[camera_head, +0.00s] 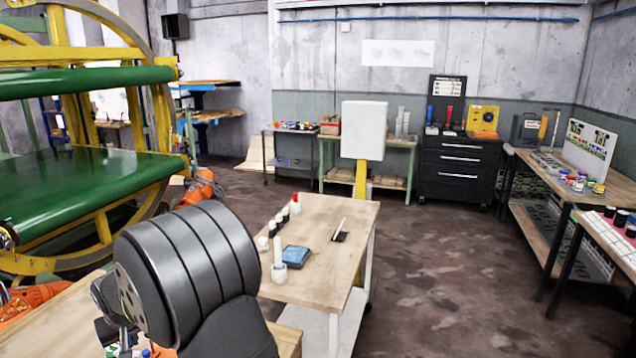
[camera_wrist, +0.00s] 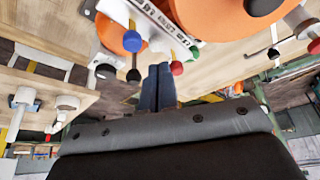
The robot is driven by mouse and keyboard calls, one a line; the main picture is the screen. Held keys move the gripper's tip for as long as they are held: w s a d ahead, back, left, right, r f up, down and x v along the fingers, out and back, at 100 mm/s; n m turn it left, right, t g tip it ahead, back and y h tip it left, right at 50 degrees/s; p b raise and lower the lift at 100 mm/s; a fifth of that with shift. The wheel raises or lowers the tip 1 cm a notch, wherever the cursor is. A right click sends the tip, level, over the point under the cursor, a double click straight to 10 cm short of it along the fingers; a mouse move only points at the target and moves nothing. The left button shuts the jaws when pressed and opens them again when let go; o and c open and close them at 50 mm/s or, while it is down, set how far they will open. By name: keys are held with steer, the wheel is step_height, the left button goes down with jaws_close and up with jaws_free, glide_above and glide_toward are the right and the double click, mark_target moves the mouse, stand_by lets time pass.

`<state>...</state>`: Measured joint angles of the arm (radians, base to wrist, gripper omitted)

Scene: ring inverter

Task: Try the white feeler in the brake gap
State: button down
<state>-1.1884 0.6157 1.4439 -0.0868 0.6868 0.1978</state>
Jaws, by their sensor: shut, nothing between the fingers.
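My gripper (camera_wrist: 158,88) shows in the wrist view as two dark blue fingers, side by side and touching, with nothing between them. In the head view it is mostly hidden behind my own dark arm. A thin white stick (camera_head: 342,225) leans up from a small black block on the wooden bench in the head view; I cannot tell if it is the white feeler. A thicker white post (camera_head: 277,252) stands on the same bench. I cannot make out the brake gap.
The wooden bench (camera_head: 330,270) also carries a blue tray (camera_head: 296,256) and several small white and dark pieces. In the wrist view, red (camera_wrist: 177,68) and blue (camera_wrist: 195,50) knobs sit close to the fingers. A green-belted machine (camera_head: 90,190) stands left. Open floor lies right.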

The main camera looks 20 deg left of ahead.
steer(key=shift+r, duration=0.15)
steer(key=c, duration=0.8)
jaws_free()
steer(key=o, duration=0.4)
steer(key=shift+d+r, duration=0.15)
steer(key=shift+r, duration=0.15)
steer(key=o, duration=0.4)
steer(key=d+r+m+g, duration=0.2)
steer(key=d+r+m, duration=0.4)
steer(key=r+m, duration=0.5)
steer(key=shift+w+d+r+y, duration=0.25)
steer(key=shift+d+r+y, duration=0.05)
steer(key=shift+r, duration=0.05)
steer(key=shift+m, duration=0.5)
steer(key=x, duration=0.9)
steer(key=shift+s+f, duration=0.1)
steer(key=shift+s, duration=0.15)
steer(key=v, duration=1)
steer(key=shift+w, duration=0.15)
